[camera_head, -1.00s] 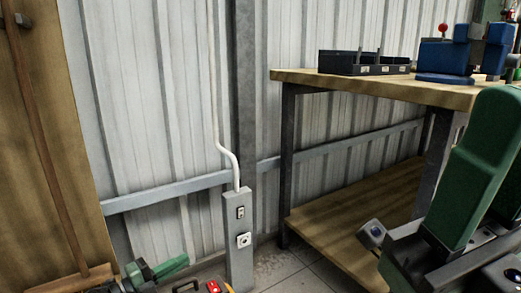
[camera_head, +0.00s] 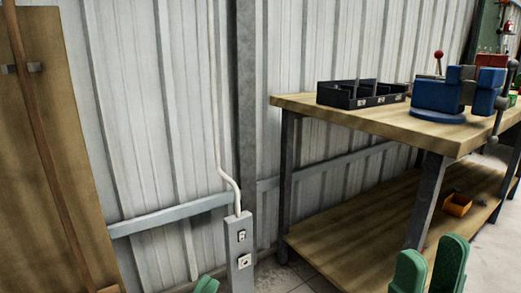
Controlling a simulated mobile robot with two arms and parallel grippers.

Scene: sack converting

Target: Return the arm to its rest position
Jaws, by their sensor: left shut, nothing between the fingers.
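My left gripper (camera_head: 207,285) shows only as green fingertips at the bottom edge, left of the grey socket post. The tips are together with nothing seen between them. Two green rounded parts of mine, which look like my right gripper (camera_head: 430,270), stand side by side at the bottom right, in front of the workbench. Nothing is seen held there. The rest of both arms is out of view.
A workbench (camera_head: 290,101) with a lower shelf stands at the right. On it are a black divided tray (camera_head: 340,98) and a blue vise (camera_head: 440,97). An orange bin (camera_head: 457,204) sits on the shelf. A grey socket post (camera_head: 239,260) and a wooden board (camera_head: 40,120) stand along the wall.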

